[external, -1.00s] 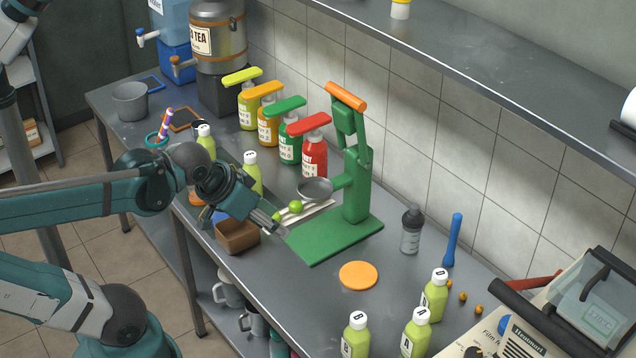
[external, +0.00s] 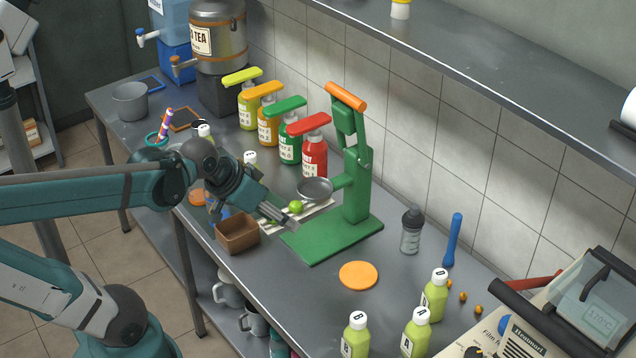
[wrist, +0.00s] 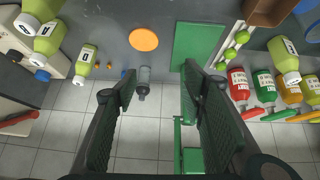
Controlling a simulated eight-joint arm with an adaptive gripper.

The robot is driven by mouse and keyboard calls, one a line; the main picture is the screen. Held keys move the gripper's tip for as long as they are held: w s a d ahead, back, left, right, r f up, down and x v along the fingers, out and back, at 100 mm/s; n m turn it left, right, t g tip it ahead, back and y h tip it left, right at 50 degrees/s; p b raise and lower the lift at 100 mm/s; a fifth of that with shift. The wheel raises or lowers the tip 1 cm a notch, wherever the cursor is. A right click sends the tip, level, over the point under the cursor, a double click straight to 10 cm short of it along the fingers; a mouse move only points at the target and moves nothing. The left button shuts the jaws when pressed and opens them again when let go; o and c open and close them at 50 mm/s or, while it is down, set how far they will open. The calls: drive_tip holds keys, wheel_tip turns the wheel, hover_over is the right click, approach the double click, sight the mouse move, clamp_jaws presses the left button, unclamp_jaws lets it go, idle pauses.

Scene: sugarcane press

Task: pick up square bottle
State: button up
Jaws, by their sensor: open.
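Several light-green square-sided bottles with white lettered caps stand on the metal counter. Three are at the front right: one at the back (external: 434,295), one in the middle (external: 416,335) and one at left (external: 355,337). They also show at the upper left of the wrist view (wrist: 47,38). Two more stand behind my arm, mostly hidden in the external view; one shows at the right of the wrist view (wrist: 284,56). Which one is meant is unclear. My gripper (external: 285,219) is open and empty, above the left edge of the green press base, apart from all bottles.
The green press (external: 356,185) with an orange handle stands upright beside my gripper. A brown box (external: 238,233) sits near the counter edge. Colored pump bottles (external: 290,143) line the wall.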

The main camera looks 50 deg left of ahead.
drive_tip(key=w+a+f+t, duration=0.1)
drive_tip(key=w+a+f, duration=0.2)
drive_tip(key=w+a, duration=0.45)
drive_tip(key=n+t+y+b, duration=0.2)
drive_tip(key=t+y, duration=0.1)
drive_tip(key=t, duration=0.2)
approach(246, 157)
drive_tip(key=shift+x, duration=2.1)
drive_tip(key=shift+x, duration=1.3)
drive_tip(key=shift+b+x, duration=0.85)
drive_tip(key=shift+x, duration=1.75)
